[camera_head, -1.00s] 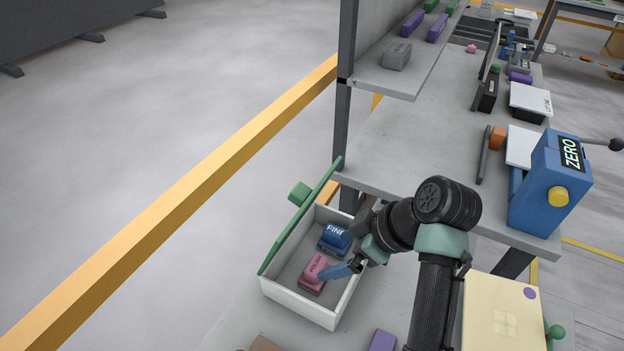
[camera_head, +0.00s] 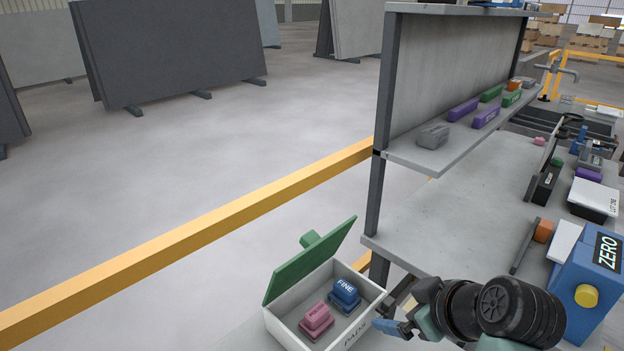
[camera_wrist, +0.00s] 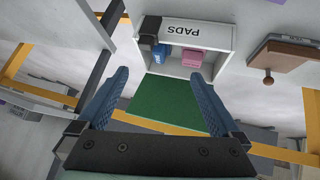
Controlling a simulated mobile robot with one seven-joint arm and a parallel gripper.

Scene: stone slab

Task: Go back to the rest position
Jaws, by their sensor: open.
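My gripper (camera_wrist: 158,100) is open and empty, its two blue fingers apart in the wrist view. In the head view a blue finger (camera_head: 392,327) shows just right of the white box marked PADS (camera_head: 282,333). The box's green lid (camera_head: 308,262) stands open. Inside the box lie a pink block (camera_head: 316,320) and a blue block (camera_head: 344,295) marked FINE, side by side. The wrist view shows the box upside down beyond the fingers, with the pink block (camera_wrist: 193,58) and part of the blue block.
A blue ZERO device (camera_head: 590,280) with a yellow knob stands on the grey bench (camera_head: 440,225) at the right. A shelf (camera_head: 450,150) holding several coloured blocks rises above the bench. A yellow rail (camera_head: 190,237) crosses the floor. The wrist view shows a brown knobbed block (camera_wrist: 282,58).

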